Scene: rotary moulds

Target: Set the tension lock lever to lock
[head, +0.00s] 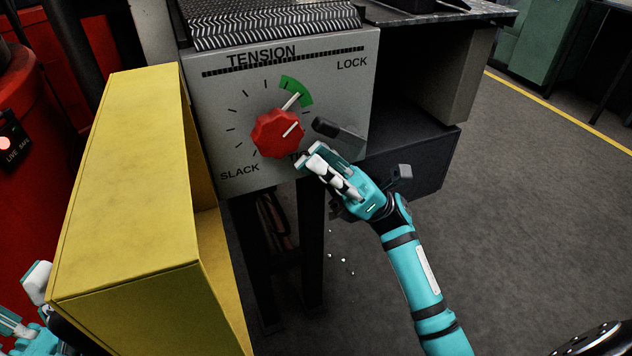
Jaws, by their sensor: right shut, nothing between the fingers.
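The grey tension panel (222,101) carries a red knob (272,136) whose white pointer is turned up and right to the green band. The dark lock lever (338,133) sits right of the knob, below the word LOCK, and slants down to the right. My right gripper (308,160) is shut and empty at the panel's lower edge, just below the lever. It covers part of the lower lettering. I cannot tell whether it touches the panel or the lever. My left gripper (22,297) is at the lower left edge, partly cut off, with its fingers apart.
A yellow open-sided box (125,180) stands left of the panel, between it and my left gripper. A red machine (40,150) is at far left. A dark box (425,160) sits behind my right gripper. Grey floor on the right is clear.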

